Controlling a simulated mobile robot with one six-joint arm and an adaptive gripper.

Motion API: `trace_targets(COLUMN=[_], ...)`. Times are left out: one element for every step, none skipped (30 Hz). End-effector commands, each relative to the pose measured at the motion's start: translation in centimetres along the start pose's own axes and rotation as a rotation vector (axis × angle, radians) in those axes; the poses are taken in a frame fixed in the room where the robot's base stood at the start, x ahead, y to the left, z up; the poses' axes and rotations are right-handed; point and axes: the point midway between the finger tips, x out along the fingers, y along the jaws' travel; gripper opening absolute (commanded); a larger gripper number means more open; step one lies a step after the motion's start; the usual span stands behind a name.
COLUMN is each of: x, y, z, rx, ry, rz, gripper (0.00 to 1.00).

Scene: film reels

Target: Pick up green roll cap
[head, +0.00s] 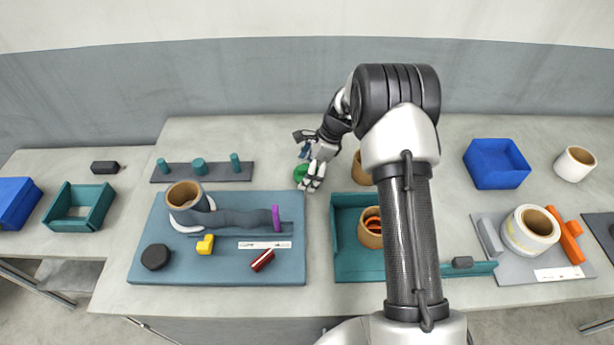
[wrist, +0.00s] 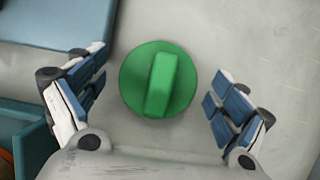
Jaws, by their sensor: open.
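The green roll cap (wrist: 160,80) is a round disc with a raised bar handle across its top. It lies flat on the bare grey table. In the wrist view it sits between my gripper's spread fingers (wrist: 158,105), a little ahead of them, with a gap on both sides. My gripper is open and empty. In the head view my gripper (head: 307,180) is over the table, right of the blue mat, and partly hides the green roll cap (head: 299,173).
The blue mat (head: 140,265) lies left of the cap, holding a roll, a grey film strip and small parts. A teal tray (head: 345,267) with rolls stands to the right. A dark plate (head: 170,178) with teal pegs is at the back left. A blue bin (head: 497,180) stands farther right.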

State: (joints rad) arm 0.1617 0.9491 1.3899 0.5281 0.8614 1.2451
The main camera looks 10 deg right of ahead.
Motion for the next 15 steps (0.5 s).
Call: trace_targets(x=[-0.10, -0.11, -0.12, -0.12, -0.12, -0.12, -0.12, -0.12, -0.11, -0.10, -0.10, -0.09, -0.09, -0.09, -0.09], y=[-0.02, -0.01, -0.01, -0.01, -0.01, -0.01, -0.01, -0.01, -0.01, -0.01, -0.01, -0.01, -0.01, -0.01, 0.00], z=[0.05, 0.05, 0.05, 0.05, 0.05, 0.05, 0.05, 0.04, 0.04, 0.04, 0.03, 0.03, 0.03, 0.03, 0.03], rx=[0.000, 0.000, 0.000, 0.000, 0.000, 0.000, 0.000, 0.000, 0.000, 0.000, 0.000, 0.000, 0.000, 0.000, 0.000], ry=[0.000, 0.000, 0.000, 0.000, 0.000, 0.000, 0.000, 0.000, 0.000, 0.000, 0.000, 0.000, 0.000, 0.000, 0.000], rz=[0.000, 0.000, 0.000, 0.000, 0.000, 0.000, 0.000, 0.000, -0.001, -0.001, -0.001, 0.000, 0.000, 0.000, 0.000], gripper=[0.92, 0.92, 0.91, 0.89, 0.87, 0.84, 0.82, 0.80, 0.78, 0.76, 0.74, 0.71, 0.69, 0.67, 0.64])
